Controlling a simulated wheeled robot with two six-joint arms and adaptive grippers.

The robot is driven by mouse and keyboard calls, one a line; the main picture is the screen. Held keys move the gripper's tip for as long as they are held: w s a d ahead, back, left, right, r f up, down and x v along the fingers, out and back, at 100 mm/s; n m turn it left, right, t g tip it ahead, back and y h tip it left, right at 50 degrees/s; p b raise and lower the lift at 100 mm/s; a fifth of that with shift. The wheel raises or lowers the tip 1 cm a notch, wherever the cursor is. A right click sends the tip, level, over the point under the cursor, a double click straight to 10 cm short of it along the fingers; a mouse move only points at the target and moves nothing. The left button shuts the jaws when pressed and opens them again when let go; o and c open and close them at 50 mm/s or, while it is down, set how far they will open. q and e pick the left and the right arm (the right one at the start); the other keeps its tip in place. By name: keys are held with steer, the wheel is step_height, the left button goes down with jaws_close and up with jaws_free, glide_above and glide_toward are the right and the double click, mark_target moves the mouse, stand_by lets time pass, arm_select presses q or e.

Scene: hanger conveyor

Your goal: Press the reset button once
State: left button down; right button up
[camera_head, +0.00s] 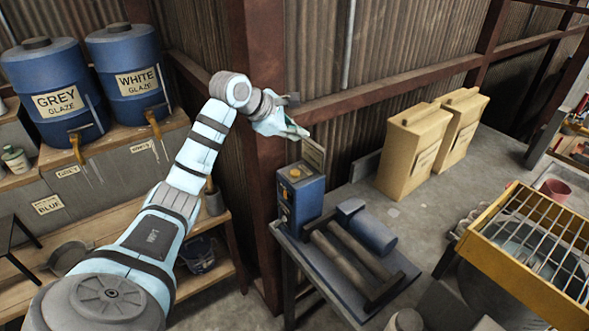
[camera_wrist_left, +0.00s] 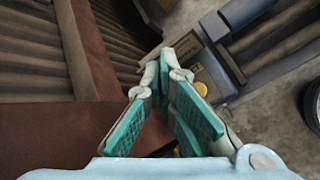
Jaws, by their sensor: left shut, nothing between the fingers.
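A blue control box (camera_head: 311,196) stands on a dark bench beside the rusty post, with a round orange-yellow button (camera_head: 295,172) on its top. Smaller controls on its front face are too small to read. My left gripper (camera_head: 306,133) is shut and empty, above the box and apart from it. In the left wrist view the shut fingers (camera_wrist_left: 165,62) point toward the box (camera_wrist_left: 212,72), and its yellow button (camera_wrist_left: 201,88) shows just right of the fingers. I cannot tell which control is labelled reset. My right gripper is not in view.
A small tan sign (camera_head: 314,153) stands behind the box. A rusty post (camera_head: 262,120) rises close to my left arm.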

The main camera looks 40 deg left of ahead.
mark_target(296, 173)
arm_select(q)
steer(key=shift+d, duration=0.1)
step_height(296, 173, down, 9)
steer(key=b, duration=0.5)
stand_by(1.6)
steer(key=shift+f, duration=0.35)
steer(key=shift+f+b, duration=0.5)
steer(key=shift+b, duration=0.1)
stand_by(0.4)
steer(key=shift+r, duration=0.1)
steer(key=shift+r+p, duration=0.85)
